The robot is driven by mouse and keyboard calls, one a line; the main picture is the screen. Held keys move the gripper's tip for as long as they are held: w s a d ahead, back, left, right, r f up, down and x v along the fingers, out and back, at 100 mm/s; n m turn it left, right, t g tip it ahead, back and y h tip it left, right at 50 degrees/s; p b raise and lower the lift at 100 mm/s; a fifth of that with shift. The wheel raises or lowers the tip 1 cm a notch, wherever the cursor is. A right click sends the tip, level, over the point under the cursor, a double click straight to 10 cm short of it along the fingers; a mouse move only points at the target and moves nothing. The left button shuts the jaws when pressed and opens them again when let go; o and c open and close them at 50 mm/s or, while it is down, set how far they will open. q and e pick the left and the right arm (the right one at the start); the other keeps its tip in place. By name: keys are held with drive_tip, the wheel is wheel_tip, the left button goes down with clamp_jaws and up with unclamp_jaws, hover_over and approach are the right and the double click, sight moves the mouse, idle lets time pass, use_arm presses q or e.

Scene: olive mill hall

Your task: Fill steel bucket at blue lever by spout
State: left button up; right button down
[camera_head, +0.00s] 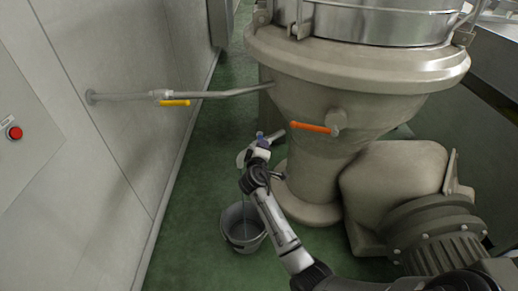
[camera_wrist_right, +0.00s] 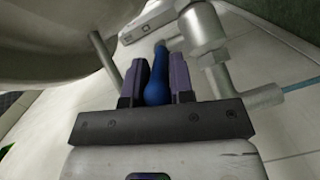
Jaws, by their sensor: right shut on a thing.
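My right gripper (camera_head: 261,144) is shut on the blue lever (camera_wrist_right: 157,82), with one dark finger on each side of it in the right wrist view (camera_wrist_right: 158,84). A bit of blue lever (camera_head: 260,134) shows at the gripper in the head view. In the wrist view, the metal valve and spout (camera_wrist_right: 262,97) are beside the lever, and a thin blue streak like liquid leaves the spout's end. The grey steel bucket (camera_head: 243,243) stands upright on the floor below, partly behind my right arm. A thin line runs down toward it. Its fill level is unclear. My left gripper is out of view.
A large machine (camera_head: 360,85) with an orange lever (camera_head: 311,127) stands right of the bucket. A wall pipe (camera_head: 125,96) with a yellow lever (camera_head: 175,102) crosses to it. A red button (camera_head: 15,133) is on the left wall. Green floor (camera_head: 185,240) left of the bucket is clear.

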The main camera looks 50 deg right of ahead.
drive_tip(key=c, duration=1.1)
unclamp_jaws()
drive_tip(key=p+v, duration=0.4)
drive_tip(key=v, duration=1)
drive_tip(key=shift+d, duration=0.1)
